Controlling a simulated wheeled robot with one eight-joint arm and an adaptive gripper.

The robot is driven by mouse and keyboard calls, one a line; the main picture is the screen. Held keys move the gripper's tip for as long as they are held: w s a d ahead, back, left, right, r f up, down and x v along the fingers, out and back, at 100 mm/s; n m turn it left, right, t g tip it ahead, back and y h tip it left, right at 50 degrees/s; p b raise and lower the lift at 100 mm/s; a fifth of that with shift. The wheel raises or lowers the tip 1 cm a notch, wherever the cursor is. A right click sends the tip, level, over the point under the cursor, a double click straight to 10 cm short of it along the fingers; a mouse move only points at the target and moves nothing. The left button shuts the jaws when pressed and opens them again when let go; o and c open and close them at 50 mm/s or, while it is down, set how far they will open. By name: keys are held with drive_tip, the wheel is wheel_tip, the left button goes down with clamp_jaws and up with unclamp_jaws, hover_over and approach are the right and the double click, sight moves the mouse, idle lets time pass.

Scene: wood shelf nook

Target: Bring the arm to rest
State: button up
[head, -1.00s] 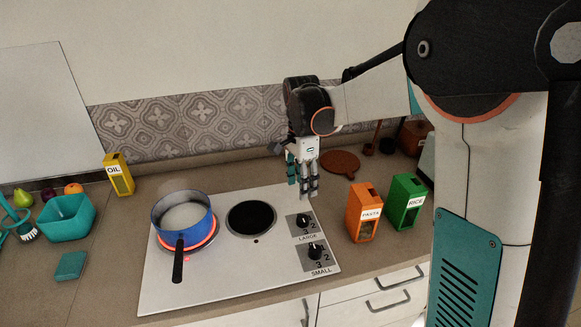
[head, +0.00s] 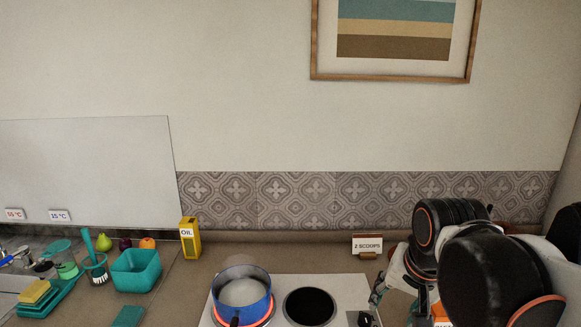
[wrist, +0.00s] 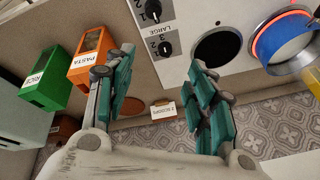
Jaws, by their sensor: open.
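My gripper (wrist: 160,95) is open and empty in the wrist view, its two teal-padded fingers spread apart above the counter and the white cooktop (wrist: 185,20). In the head view my arm is folded at the lower right, and the gripper (head: 385,285) shows only partly beside the cooktop's right side, with much of it hidden by my arm links. A blue pot (head: 242,292) of whitish liquid stands on the left burner, which glows red-orange around it.
An orange PASTA box (wrist: 92,55) and a green RICE box (wrist: 45,80) stand near the gripper. A "2 SCOOPS" sign (head: 367,246) stands by the tiled wall. A yellow OIL box (head: 190,238) and a teal bin (head: 137,270) are at left. The right burner (head: 310,306) is bare.

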drive_tip(key=s+f+n+t, duration=0.2)
drive_tip(key=s+n, duration=0.3)
drive_tip(key=s, duration=0.3)
drive_tip(key=shift+n+t, duration=0.4)
